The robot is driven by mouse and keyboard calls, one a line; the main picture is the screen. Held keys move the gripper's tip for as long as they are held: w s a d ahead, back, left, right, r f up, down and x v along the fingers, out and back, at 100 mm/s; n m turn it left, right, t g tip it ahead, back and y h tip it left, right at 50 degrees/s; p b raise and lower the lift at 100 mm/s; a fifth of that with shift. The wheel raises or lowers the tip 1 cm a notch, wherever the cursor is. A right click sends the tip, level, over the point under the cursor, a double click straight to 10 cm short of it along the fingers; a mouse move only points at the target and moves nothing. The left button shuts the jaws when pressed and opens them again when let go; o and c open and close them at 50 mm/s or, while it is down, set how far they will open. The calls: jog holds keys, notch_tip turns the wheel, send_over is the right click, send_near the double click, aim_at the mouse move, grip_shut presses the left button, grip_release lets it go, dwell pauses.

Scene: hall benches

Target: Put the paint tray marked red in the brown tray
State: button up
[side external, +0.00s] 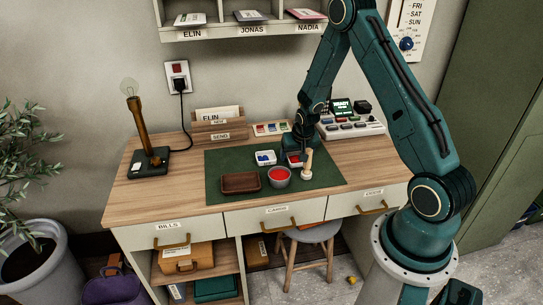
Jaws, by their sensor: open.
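The brown tray (240,183) lies empty at the front left of the green mat (219,163). A small white tray with red in it (294,161) sits toward the back right of the mat, partly hidden by my gripper (297,154). My gripper points down right at this tray, open; whether its fingers touch the tray I cannot tell. A similar white tray with blue in it (265,157) sits just to its left. Any markings on the trays are too small to read.
A grey bowl with red inside (279,178) stands between the brown tray and a light wooden-handled tool (307,167). A letter holder (218,130), a strip of coloured pieces (271,128) and a button console (352,126) line the back. The mat's left part is clear.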

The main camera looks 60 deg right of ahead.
jog(key=v, duration=1.2)
dwell(0.3)
dwell(0.4)
jog(key=s+a+r+n+t+y, duration=0.1)
jog(key=s+a+r+n, duration=0.35)
jog(key=a+r, duration=0.9)
jog(key=s+a+r+n+y, duration=0.1)
jog(key=s+a+r+n, duration=0.1)
jog(key=s+a+r, duration=0.2)
jog(key=s+a+r+n+t+y, duration=0.1)
jog(key=s+a+r+n, duration=0.1)
jog(key=s, duration=0.8)
jog(key=shift+s+a+r, duration=0.4)
jog(key=shift+a+r, duration=0.45)
jog(key=shift+a, duration=0.15)
jog(key=shift+o, duration=1)
jog(key=shift+n, duration=0.25)
